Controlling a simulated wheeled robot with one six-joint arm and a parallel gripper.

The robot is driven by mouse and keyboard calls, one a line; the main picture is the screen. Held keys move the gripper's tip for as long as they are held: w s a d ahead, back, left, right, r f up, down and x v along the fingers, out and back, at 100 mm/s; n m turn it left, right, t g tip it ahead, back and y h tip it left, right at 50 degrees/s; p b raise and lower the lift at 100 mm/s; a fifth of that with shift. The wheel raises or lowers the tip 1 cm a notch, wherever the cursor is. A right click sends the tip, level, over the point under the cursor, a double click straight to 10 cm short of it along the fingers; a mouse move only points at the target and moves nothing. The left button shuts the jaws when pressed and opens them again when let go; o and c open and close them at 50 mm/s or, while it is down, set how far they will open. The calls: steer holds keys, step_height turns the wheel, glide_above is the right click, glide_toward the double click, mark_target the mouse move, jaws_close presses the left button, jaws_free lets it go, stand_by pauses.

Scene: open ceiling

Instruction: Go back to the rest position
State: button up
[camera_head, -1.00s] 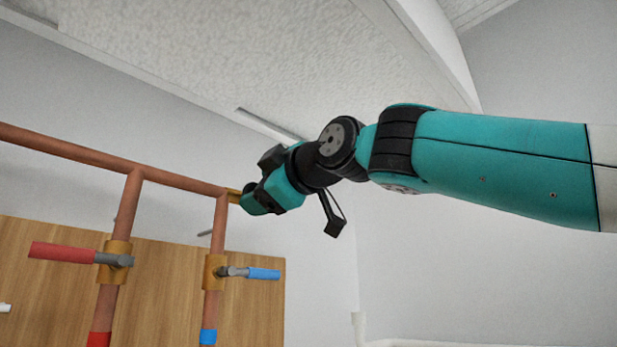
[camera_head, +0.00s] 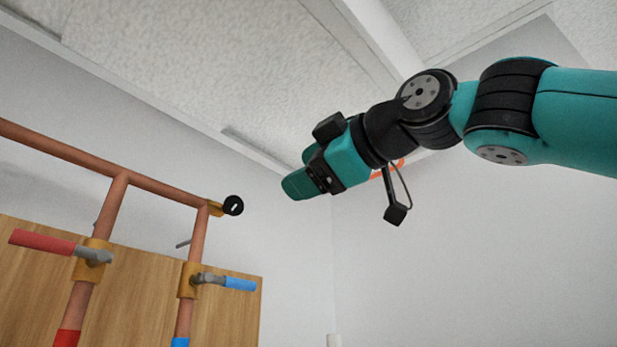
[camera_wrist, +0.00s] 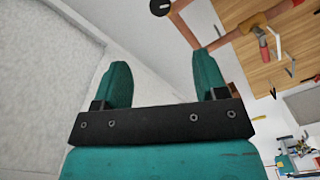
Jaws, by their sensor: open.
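My gripper (camera_head: 290,180) is in the upper middle of the head view, up and to the right of the copper pipework and apart from it. In the wrist view its two teal fingers (camera_wrist: 160,82) stand wide apart with nothing between them. The copper pipe frame (camera_head: 150,183) is at the left of the head view. A black round cap (camera_head: 233,205) sits at the end of its top pipe, and it also shows in the wrist view (camera_wrist: 160,7).
A red valve handle (camera_head: 42,242) and a blue valve handle (camera_head: 240,284) stick out from the vertical pipes, before a wooden board (camera_head: 235,315). In the wrist view, cluttered equipment (camera_wrist: 295,152) shows at lower right. The space around my gripper looks clear.

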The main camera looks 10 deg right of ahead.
stand_by(0.3)
step_height(320, 180, down, 26)
steer(key=w+m+g+h, duration=0.3)
steer(key=m+g, duration=0.2)
steer(key=g, duration=0.1)
steer(key=s+d+f+m+g+h, duration=0.1)
steer(key=s+f+m+g, duration=0.1)
steer(key=s+f, duration=0.3)
steer(key=s+d+f+m+g+h, duration=0.1)
steer(key=s+f+g, duration=0.3)
steer(key=f, duration=0.9)
steer(key=s+d+f+m+g, duration=0.3)
steer(key=s+f, duration=0.4)
steer(key=f, duration=0.2)
steer(key=shift+s+d+m+h, duration=0.15)
steer(key=shift+s+m+h, duration=0.2)
steer(key=shift+m+h, duration=0.05)
